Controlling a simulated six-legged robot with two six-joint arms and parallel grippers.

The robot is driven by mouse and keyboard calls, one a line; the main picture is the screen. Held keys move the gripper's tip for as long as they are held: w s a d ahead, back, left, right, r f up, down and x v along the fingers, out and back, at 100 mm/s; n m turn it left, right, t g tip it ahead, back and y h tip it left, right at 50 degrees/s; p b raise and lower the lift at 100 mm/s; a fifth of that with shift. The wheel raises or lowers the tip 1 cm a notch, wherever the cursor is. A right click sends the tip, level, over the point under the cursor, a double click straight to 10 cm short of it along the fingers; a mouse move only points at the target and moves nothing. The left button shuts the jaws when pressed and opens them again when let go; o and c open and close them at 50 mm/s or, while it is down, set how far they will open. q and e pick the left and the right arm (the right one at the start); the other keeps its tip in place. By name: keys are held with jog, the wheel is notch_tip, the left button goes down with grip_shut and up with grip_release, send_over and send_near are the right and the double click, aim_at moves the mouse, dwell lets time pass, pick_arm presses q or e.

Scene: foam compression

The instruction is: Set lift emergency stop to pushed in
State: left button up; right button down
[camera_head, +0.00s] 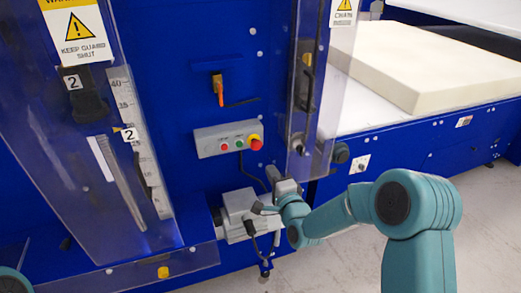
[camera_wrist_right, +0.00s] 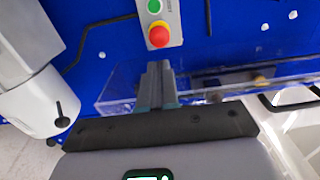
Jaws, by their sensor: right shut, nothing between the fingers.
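The emergency stop is a red mushroom button with a yellow collar (camera_head: 255,142) at the right end of a grey control box (camera_head: 212,141) on the blue machine. In the right wrist view the red button (camera_wrist_right: 159,36) is just beyond my fingertips. My right gripper (camera_wrist_right: 159,66) is shut and empty, with a small gap in the picture to the button. In the head view my right gripper (camera_head: 275,176) is below and right of the control box. Whether the button is in or out cannot be told. My left gripper is out of view.
A green and a red button sit beside the stop on the box. Below is a grey-white motor unit (camera_head: 240,212) with cables. Clear guards (camera_head: 325,100) stand left and right of the panel. A foam block (camera_head: 440,65) lies on the bed at right.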

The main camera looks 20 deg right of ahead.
aim_at(257, 147)
jog(key=w+p, duration=0.3)
jog(key=w, duration=0.7)
jog(key=shift+w+a, duration=0.15)
jog(key=shift+a, duration=0.05)
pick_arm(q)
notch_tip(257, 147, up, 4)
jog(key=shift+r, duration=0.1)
